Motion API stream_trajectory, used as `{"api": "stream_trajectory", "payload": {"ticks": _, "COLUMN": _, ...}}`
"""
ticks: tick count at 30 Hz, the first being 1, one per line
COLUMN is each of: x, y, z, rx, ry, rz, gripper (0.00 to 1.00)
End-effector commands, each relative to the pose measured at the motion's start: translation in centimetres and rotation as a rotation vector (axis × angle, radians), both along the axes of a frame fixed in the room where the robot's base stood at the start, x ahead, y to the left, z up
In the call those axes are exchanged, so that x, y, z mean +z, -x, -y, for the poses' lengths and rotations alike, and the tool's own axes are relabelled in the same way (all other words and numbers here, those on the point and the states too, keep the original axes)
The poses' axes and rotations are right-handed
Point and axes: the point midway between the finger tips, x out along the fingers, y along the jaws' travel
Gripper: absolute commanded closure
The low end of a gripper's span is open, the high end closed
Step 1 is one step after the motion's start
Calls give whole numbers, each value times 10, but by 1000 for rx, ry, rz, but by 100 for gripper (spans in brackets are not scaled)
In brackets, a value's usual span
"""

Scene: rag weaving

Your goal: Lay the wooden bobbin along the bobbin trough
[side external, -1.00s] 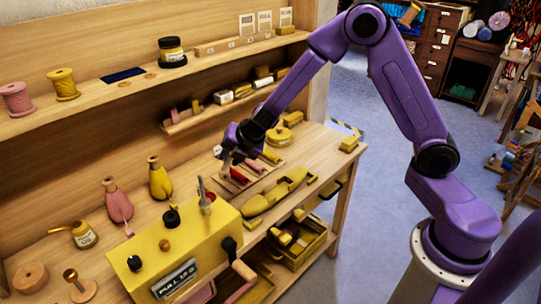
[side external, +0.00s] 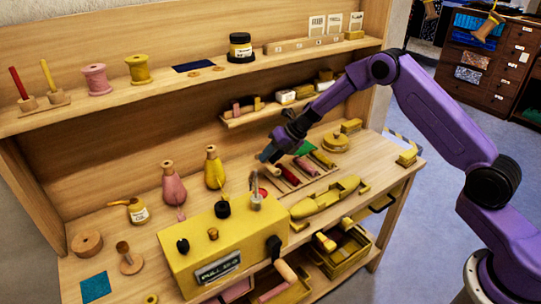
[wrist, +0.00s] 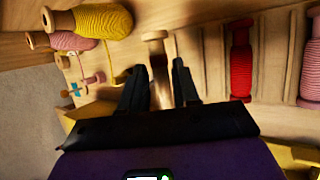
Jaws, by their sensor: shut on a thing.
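In the wrist view the plain wooden bobbin (wrist: 156,37) stands out between the two dark fingers of my gripper (wrist: 159,68), which is shut on it. The bobbin trough, a pale wooden rack with parallel channels (wrist: 214,62), lies just right of the bobbin there. A red-wound bobbin (wrist: 241,62) fills one channel, and the channels nearest my gripper look empty. Whether the bobbin touches the rack cannot be told.
Yellow (wrist: 103,22) and pink (wrist: 75,40) thread cones stand left of my gripper in the wrist view. In the side view a yellow machine box (side external: 215,250) and a yellow shuttle (side external: 330,197) lie in front. A small shelf (side external: 262,115) hangs behind.

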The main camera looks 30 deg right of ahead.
Motion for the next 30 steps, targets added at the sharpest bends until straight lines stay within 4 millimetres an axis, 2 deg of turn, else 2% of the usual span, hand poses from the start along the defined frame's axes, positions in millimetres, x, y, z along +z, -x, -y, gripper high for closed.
{"api": "stream_trajectory", "payload": {"ticks": 11, "x": -4, "y": 0, "z": 0, "rx": -2, "ry": -3, "rz": 0, "gripper": 100}}
{"api": "stream_trajectory", "payload": {"ticks": 30, "x": -47, "y": 0, "z": 0, "rx": -5, "ry": -3, "rz": -1, "gripper": 100}}
